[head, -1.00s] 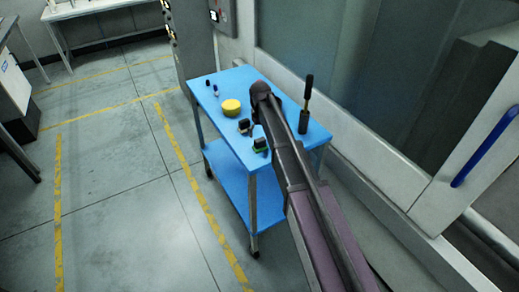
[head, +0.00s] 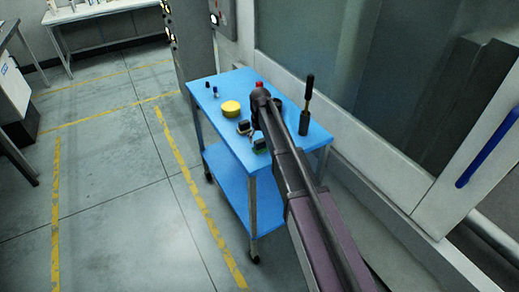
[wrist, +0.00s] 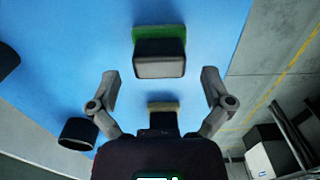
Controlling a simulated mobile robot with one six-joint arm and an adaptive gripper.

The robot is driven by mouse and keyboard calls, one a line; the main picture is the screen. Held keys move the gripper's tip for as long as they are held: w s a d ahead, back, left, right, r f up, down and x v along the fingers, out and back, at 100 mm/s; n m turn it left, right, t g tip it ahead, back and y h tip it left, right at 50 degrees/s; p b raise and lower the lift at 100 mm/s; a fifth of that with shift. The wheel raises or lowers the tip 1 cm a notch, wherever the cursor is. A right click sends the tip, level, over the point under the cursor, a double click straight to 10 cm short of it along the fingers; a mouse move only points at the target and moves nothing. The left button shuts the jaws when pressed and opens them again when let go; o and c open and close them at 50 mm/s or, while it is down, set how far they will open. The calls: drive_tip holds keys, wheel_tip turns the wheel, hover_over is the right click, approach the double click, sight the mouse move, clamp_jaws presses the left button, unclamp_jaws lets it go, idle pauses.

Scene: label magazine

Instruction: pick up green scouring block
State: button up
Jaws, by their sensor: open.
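The green scouring block (wrist: 159,58) has a dark grey body with a green layer along one edge. It lies on the blue cart top, and in the head view it shows near the front edge (head: 260,146), partly beside my arm. My gripper (wrist: 160,80) is open and empty. In the wrist view its fingers stand left and right, just below the green block in the picture. A similar block with a tan layer (wrist: 162,116) sits lower, partly hidden by my gripper's body; it also shows in the head view (head: 243,127).
On the blue cart (head: 215,127) stand a yellow round thing (head: 231,108), two small bottles (head: 212,90), a red-topped thing (head: 259,84) behind my arm and a tall black-handled tool (head: 306,105). A wall with a blue handle (head: 487,154) is at right. Floor is clear at left.

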sight(260, 140)
drive_tip(key=shift+f+b, duration=1.4)
drive_tip(key=shift+f, duration=0.3)
drive_tip(key=c, duration=1.1)
